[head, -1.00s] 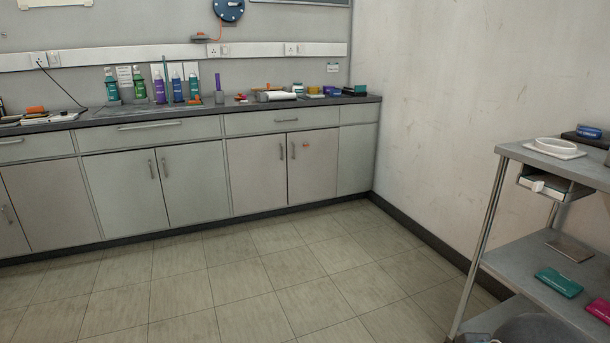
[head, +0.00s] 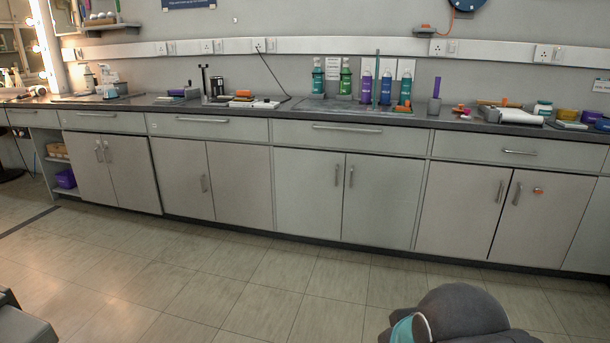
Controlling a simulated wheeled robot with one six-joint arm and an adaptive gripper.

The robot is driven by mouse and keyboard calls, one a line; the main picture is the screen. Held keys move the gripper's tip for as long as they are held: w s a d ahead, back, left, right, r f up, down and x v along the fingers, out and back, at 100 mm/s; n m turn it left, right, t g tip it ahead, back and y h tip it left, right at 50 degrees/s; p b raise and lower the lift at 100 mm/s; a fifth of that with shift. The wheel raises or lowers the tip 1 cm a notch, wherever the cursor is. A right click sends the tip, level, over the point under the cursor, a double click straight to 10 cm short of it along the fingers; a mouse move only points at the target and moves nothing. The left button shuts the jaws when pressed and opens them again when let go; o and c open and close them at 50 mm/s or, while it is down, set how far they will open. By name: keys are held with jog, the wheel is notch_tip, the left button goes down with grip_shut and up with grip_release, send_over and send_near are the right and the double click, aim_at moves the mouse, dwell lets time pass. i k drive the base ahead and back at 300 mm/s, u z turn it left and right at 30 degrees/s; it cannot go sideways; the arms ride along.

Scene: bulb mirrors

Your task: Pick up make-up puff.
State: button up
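I cannot make out a make-up puff in the head view; the small items on the far counter (head: 300,112) are too small to tell apart. My gripper's fingers are not in view. A dark grey rounded part with a teal band shows at the bottom right of the head view, likely part of my arm.
A long counter with grey cabinets (head: 310,190) runs along the wall. Several pump bottles (head: 366,85) stand on it. A bulb-lit mirror (head: 38,40) is at the far left. The tiled floor (head: 190,270) before the cabinets is clear. A grey edge (head: 20,325) shows at the bottom left.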

aim_at(466, 112)
jog(key=u, duration=0.05)
jog(key=i, duration=1.95)
jog(key=z, duration=1.1)
jog(key=i, duration=1.4)
jog(key=z, duration=0.85)
